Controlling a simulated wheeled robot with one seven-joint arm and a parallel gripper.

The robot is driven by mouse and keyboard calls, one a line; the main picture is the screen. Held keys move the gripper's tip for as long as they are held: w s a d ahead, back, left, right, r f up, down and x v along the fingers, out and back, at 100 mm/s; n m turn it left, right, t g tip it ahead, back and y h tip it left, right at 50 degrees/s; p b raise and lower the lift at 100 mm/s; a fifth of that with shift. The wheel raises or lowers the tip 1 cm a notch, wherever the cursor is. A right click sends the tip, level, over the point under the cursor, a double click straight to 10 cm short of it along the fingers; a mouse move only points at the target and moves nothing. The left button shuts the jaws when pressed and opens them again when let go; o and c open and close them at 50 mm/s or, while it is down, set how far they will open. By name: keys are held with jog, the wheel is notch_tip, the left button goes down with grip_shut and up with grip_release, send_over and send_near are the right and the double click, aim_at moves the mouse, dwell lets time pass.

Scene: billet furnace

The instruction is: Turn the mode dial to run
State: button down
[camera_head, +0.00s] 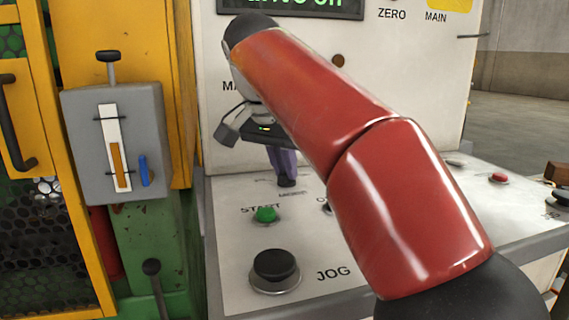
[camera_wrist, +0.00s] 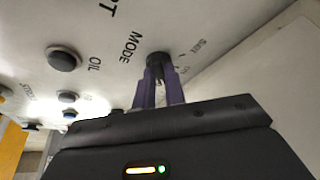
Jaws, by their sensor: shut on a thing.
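The mode dial (camera_wrist: 158,59) is a small dark knob beside the word MODE on the pale panel in the wrist view. My gripper (camera_wrist: 160,76) has its two purple fingers shut on the dial, one on each side. In the head view my gripper (camera_head: 286,180) points down at the sloping console, and its fingertips and the dark dial overlap there. Small marks and lettering stand beside the dial in the wrist view, too blurred to read surely. Which mark the dial points at cannot be told.
A green START button (camera_head: 266,214) and a large black JOG button (camera_head: 274,268) sit close to my gripper. A red button (camera_head: 499,178) is farther right. A grey box with a gauge (camera_head: 118,140) hangs at left. My red arm hides part of the console.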

jog(key=c, duration=1.5)
grip_release()
jog(key=shift+o, duration=0.2)
jog(key=shift+s+a+r, duration=0.1)
jog(key=shift+a+r, duration=0.1)
jog(key=shift+r, duration=0.3)
jog(key=v, duration=0.4)
jog(key=s+a, duration=0.2)
jog(key=s, duration=0.1)
jog(key=s+a, duration=0.2)
jog(key=s, duration=0.1)
jog(key=s+a, duration=0.2)
jog(key=s, duration=0.1)
jog(key=shift+s+a, duration=0.25)
jog(key=shift+s, duration=0.15)
jog(key=shift+s+a, duration=0.1)
jog(key=shift+s, duration=0.05)
